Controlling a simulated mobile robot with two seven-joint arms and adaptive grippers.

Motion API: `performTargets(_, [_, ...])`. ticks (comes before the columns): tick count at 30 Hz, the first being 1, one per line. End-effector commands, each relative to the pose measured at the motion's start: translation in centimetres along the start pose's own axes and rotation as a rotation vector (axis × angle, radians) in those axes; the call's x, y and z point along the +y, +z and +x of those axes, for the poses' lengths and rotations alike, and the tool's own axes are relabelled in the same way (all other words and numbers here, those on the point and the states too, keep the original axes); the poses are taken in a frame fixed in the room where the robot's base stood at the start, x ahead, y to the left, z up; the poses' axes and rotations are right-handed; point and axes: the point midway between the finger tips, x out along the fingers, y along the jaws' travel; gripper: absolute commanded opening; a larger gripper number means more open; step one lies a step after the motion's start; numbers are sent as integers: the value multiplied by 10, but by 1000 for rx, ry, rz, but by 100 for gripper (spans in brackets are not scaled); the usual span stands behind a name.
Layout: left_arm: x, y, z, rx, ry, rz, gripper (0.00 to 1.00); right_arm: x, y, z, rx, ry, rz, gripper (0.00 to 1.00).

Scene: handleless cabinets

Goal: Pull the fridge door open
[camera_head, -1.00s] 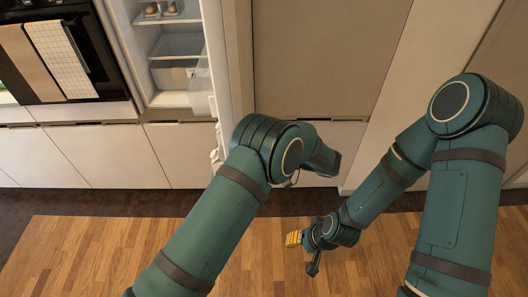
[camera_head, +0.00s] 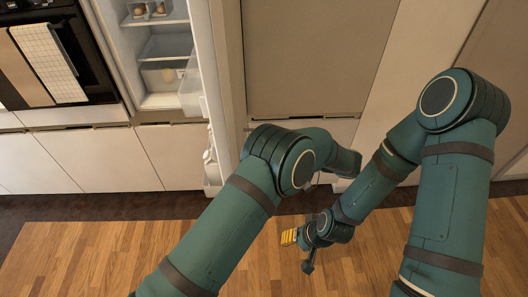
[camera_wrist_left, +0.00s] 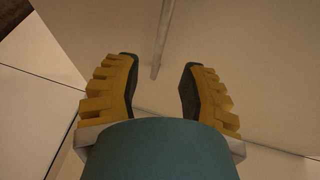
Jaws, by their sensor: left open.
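The fridge door (camera_head: 215,110) stands open in the head view, seen nearly edge-on with clear bins on its inner side. The lit fridge interior (camera_head: 165,47) shows to its left, with shelves and eggs at the top. My left gripper is hidden behind my left arm in the head view. In the left wrist view my left gripper (camera_wrist_left: 160,64) is open and empty, its yellow-backed fingers apart in front of a beige panel with a thin strip. I cannot tell whether that panel is the door. My right gripper (camera_head: 288,237) hangs low over the floor, its jaws unclear.
An oven (camera_head: 75,60) with hanging towels (camera_head: 48,60) stands left of the fridge. Pale lower cabinets (camera_head: 90,160) run beneath. A tall beige cabinet front (camera_head: 310,60) is to the right of the door. Open wooden floor (camera_head: 80,255) lies in front.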

Motion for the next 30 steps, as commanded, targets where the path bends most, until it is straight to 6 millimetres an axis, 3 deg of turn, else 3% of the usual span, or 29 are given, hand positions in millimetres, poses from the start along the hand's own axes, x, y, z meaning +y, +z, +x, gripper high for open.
performTargets(3, [1,0,-21,1,0,1,41,0,0,0,0,0,0,47])
performTargets(9, [0,0,-41,-1,0,1,41,0,0,0,0,0,0,47])
performTargets(30, [0,0,-45,-1,0,1,41,0,0,0,0,0,0,47])
